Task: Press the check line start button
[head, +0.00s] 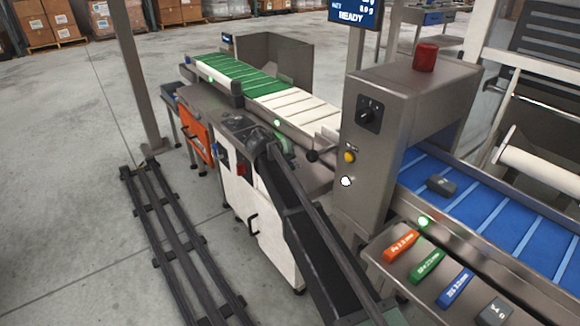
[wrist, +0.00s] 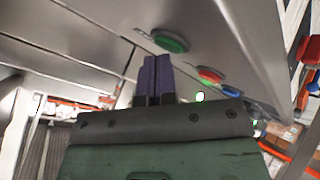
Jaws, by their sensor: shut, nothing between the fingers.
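A green oval button (wrist: 170,42) sits on a grey metal panel in the wrist view. No label on it is readable, so I cannot confirm it is the check line start button. In the head view my black arm reaches to the conveyor's near side, and the fingertips do not show clearly.
A metal housing with a red beacon (head: 425,57) carries a black rotary switch (head: 368,113) and a yellow button (head: 350,157). A green and white conveyor (head: 240,76) runs behind my arm. A blue belt (head: 510,222) is at right. Dark floor rails (head: 180,240) lie left.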

